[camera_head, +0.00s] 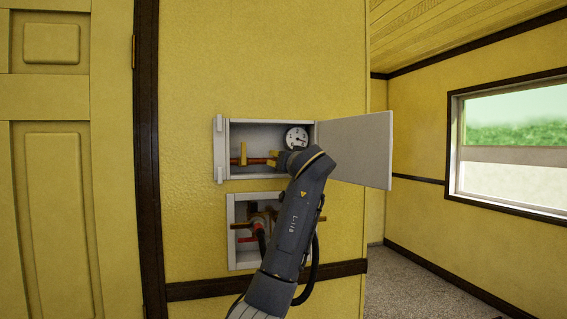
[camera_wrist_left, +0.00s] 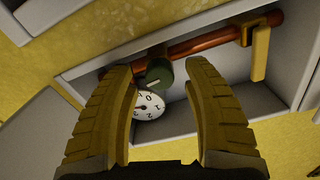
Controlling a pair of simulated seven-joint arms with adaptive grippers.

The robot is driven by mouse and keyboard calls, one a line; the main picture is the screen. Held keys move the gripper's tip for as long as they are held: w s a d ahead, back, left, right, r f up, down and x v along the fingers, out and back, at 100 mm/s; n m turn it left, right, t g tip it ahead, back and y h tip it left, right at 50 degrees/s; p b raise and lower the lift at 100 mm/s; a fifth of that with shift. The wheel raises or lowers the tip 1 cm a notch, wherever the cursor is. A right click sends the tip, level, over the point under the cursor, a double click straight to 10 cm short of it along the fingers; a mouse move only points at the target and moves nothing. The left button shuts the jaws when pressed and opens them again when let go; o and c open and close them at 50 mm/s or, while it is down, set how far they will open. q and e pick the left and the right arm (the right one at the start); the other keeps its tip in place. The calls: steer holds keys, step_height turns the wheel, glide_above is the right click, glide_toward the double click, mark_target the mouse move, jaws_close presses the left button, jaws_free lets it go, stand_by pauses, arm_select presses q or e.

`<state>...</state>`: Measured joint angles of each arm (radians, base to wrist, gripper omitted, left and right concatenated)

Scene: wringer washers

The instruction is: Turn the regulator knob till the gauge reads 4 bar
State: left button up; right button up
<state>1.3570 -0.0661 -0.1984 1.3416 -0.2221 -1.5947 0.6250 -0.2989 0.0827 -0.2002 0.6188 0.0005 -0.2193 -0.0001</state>
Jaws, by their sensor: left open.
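The regulator knob (camera_wrist_left: 160,73) is dark green and round, with a pale line across its face. It sits by the copper pipe (camera_wrist_left: 200,40) in the left wrist view; my arm hides it in the head view. The white gauge (camera_head: 297,138) is at the back right of the wall box; it also shows in the left wrist view (camera_wrist_left: 148,106), partly behind a finger. Its needle is too small to read surely. My left gripper (camera_wrist_left: 157,70) is open, its yellow fingers on either side of the knob in that view. Contact cannot be told. My right gripper is not in view.
The white box (camera_head: 224,172) has its door (camera_head: 360,150) swung open to the right. A yellow valve handle (camera_head: 243,155) stands on the pipe, left of my gripper. A lower box (camera_head: 232,245) holds more pipes, partly behind my arm. A window (camera_head: 510,140) is far right.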

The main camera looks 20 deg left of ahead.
arm_select(q)
steer(key=v, duration=1.1)
steer(key=shift+s+d, duration=0.15)
steer(key=shift+c, duration=0.3)
